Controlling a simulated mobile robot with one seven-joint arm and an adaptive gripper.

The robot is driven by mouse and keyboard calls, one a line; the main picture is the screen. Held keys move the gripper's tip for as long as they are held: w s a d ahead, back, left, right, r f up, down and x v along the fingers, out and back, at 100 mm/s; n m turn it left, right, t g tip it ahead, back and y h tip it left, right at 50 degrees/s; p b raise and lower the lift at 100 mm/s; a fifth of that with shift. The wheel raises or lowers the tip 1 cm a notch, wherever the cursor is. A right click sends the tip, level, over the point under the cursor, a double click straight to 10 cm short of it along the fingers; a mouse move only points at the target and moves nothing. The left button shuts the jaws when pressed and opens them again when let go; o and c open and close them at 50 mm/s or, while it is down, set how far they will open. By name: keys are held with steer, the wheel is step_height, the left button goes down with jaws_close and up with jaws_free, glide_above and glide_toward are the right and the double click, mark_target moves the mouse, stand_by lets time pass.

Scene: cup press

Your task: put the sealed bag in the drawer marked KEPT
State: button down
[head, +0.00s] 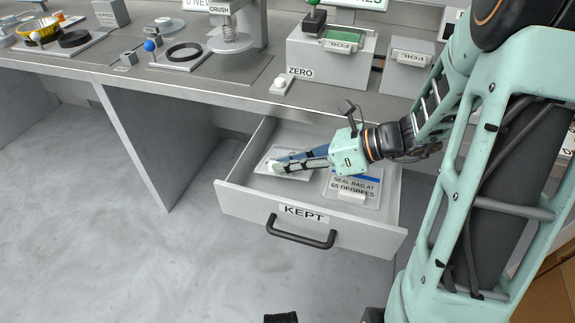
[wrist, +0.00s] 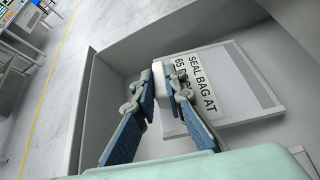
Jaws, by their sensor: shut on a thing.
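The drawer marked KEPT (head: 240,203) is pulled open below the counter, its black handle facing out. My gripper (head: 277,167) reaches into its left part from the right. Its fingertips are shut on a small pale tab of a flat, clear-looking bag (head: 302,178). The bag lies within the drawer walls, low down; I cannot tell whether it touches the floor. In the wrist view, my gripper (wrist: 163,85) has a white block between its blue-padded fingers.
The counter (head: 200,88) above carries a press (head: 231,38), a ZERO box (head: 335,55) with a green top, a FOIL box (head: 408,72) and a ring on a plate (head: 185,52). Its edge overhangs the drawer's back. Open floor lies left and in front.

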steer(key=c, duration=2.4)
jaws_free()
steer(key=shift+f, duration=0.15)
steer(key=o, duration=0.4)
steer(key=shift+r, duration=0.35)
steer(key=p+v, duration=0.3)
steer(key=v, duration=0.9)
steer(key=shift+f, duration=0.1)
